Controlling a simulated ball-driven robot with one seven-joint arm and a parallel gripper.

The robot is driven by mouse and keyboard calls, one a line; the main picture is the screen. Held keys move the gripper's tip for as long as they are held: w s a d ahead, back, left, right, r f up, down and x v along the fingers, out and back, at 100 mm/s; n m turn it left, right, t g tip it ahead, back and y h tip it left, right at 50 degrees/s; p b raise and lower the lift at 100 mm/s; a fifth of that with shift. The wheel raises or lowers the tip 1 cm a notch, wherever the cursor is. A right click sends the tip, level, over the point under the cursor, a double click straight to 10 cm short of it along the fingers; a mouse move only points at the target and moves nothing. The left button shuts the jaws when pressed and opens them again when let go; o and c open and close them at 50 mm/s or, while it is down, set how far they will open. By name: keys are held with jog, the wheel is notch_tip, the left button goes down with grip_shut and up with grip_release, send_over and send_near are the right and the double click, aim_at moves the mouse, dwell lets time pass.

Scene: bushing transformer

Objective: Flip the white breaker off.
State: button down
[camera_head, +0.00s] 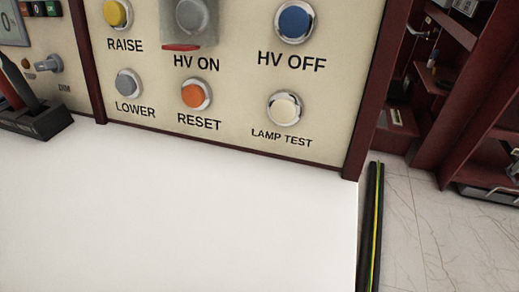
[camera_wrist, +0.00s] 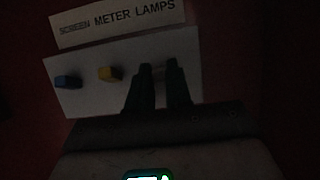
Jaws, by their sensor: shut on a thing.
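In the dim wrist view, a pale switch panel (camera_wrist: 85,92) carries a blue breaker (camera_wrist: 67,81) at left and a yellow breaker (camera_wrist: 110,73) to its right. My gripper (camera_wrist: 158,70) is at the panel's right part, below the word LAMPS. Its two dark fingers are shut on a small switch there, the white breaker (camera_wrist: 158,73). The fingers hide most of it, and its colour and up or down position are hard to tell in the dark. My gripper does not show in the head view.
A label strip (camera_wrist: 118,22) reading SCREEN METER LAMPS sits above the panel. The head view shows a control panel (camera_head: 235,95) with several buttons, a clear white tabletop (camera_head: 190,215), a dark holder (camera_head: 40,122) with red and black items at left, and dark red shelves (camera_head: 440,95) at right.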

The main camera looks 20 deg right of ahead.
jog(key=shift+f, duration=0.1)
jog(key=c, duration=1)
grip_release()
jog(key=shift+c, duration=0.2)
jog(key=p+v, duration=0.2)
jog(key=v, duration=0.9)
